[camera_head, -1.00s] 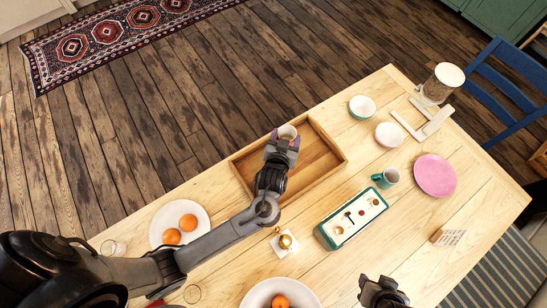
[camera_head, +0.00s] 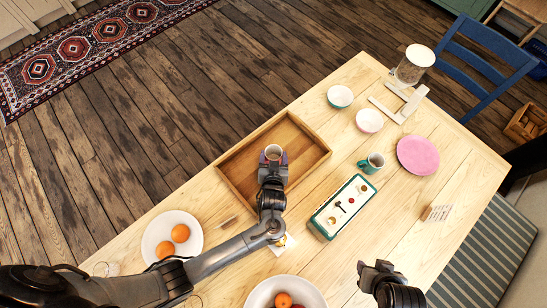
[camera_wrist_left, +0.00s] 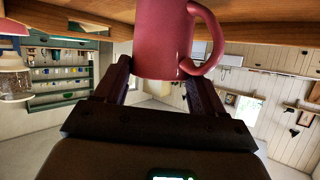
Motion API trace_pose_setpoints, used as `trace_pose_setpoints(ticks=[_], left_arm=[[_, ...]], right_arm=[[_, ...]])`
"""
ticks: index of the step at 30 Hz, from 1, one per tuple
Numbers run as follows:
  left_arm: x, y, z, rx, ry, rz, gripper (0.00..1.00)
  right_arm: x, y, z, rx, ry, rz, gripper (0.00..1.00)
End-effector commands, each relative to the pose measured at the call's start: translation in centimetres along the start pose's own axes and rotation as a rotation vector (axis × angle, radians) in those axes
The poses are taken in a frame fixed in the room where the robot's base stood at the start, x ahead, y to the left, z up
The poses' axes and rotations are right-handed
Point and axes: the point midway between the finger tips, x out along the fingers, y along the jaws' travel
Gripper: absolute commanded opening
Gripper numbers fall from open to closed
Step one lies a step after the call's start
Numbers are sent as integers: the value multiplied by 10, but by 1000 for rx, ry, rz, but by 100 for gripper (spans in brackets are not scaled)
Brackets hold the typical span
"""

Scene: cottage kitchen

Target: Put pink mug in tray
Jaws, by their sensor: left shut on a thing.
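The pink mug (camera_wrist_left: 162,45) is between the fingers of my left gripper (camera_wrist_left: 160,82) in the left wrist view, its handle to the right. In the head view the mug (camera_head: 273,151) shows its pale rim and opening over the wooden tray (camera_head: 312,165). My left gripper (camera_head: 272,160) is shut on the mug, above or inside the tray's middle; whether the mug touches the tray floor I cannot tell. My right gripper (camera_head: 378,272) is empty near the bottom edge, and its fingers are too unclear to judge.
A green-edged box (camera_head: 342,207) and a teal mug (camera_head: 371,163) stand right of the tray. A pink plate (camera_head: 418,156), small bowls (camera_head: 340,96) and a glass jar (camera_head: 412,68) lie farther right. A white plate with oranges (camera_head: 160,222) is at left.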

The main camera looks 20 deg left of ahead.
Motion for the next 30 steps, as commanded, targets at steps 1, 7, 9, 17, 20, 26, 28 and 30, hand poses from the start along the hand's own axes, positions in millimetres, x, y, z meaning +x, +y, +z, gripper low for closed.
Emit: trace_pose_setpoints(ticks=[1, 7, 9, 17, 20, 26, 28, 30], left_arm=[[1, 0, 1, -1, 2, 1, 32], [1, 0, 1, -2, 2, 1, 32], [1, 0, 1, -2, 2, 1, 32], [2, 0, 4, -1, 0, 0, 90], [2, 0, 4, -1, 0, 0, 95], [2, 0, 4, -1, 0, 0, 95], [1, 0, 1, -1, 1, 1, 95], [-3, 0, 2, -1, 0, 2, 95]], right_arm=[[1, 0, 0, 0, 0, 0, 43], [0, 0, 0, 1, 0, -1, 43], [0, -1, 0, 2, 0, -2, 43], [2, -2, 0, 7, 1, -6, 43], [2, -2, 0, 8, 2, -7, 43], [1, -2, 0, 8, 2, -7, 43], [0, -2, -1, 8, 2, -7, 43], [-1, -2, -1, 8, 2, -7, 43]])
